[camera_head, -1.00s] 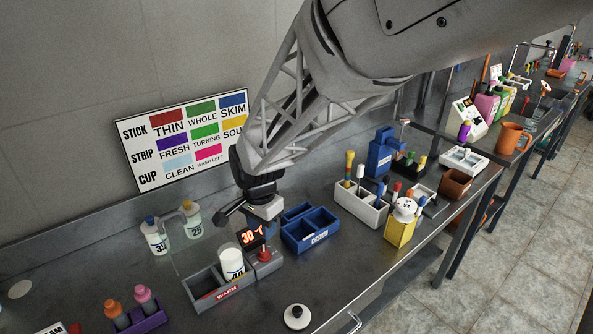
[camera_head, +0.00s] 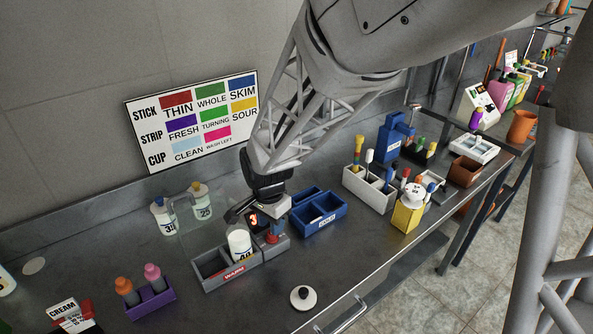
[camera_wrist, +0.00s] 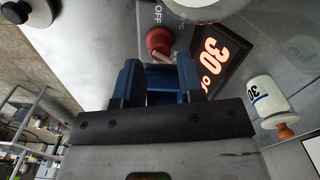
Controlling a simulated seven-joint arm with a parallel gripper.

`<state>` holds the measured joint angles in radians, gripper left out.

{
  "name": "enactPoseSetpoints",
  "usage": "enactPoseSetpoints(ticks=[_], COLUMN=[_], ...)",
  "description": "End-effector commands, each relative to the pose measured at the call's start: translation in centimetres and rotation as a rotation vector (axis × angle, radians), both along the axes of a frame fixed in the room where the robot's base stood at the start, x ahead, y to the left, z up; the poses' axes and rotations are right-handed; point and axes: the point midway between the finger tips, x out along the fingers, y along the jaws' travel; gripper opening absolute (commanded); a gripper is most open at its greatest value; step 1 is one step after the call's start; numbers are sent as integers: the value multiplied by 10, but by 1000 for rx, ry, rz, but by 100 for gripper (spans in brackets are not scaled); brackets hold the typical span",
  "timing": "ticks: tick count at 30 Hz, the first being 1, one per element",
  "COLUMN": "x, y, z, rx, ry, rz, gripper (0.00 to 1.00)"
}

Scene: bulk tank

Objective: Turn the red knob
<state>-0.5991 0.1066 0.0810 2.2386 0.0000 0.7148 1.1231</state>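The red knob (camera_head: 272,238) sits on the right end of the grey warmer box (camera_head: 211,284), beside a dark display with orange digits. In the wrist view the red knob (camera_wrist: 157,40) has a pale mark and stands just ahead of my fingertips, near an "OFF" label; the display (camera_wrist: 214,58) reads 30. My gripper (camera_wrist: 157,72) is open, its two blue fingers apart with an empty gap between them. In the head view my gripper (camera_head: 262,213) is just above and behind the knob and covers part of the display. Whether a finger touches the knob I cannot tell.
A white bottle (camera_head: 239,244) stands in the warmer box left of the knob. A blue tray (camera_head: 319,220) lies close on the right. Two bottles (camera_head: 163,216) stand behind left. A white round lid (camera_head: 303,296) lies in front. The bench between is mostly clear.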

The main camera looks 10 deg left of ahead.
Motion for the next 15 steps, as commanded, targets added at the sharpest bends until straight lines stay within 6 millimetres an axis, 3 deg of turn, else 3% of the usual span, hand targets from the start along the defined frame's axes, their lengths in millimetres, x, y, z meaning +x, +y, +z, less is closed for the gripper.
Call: enactPoseSetpoints(ticks=[6, 15], x=[0, 0], y=[0, 0], z=[-22, -31], rx=[-1, 0], ry=[2, 0], rz=[0, 0], gripper=[36, 36])
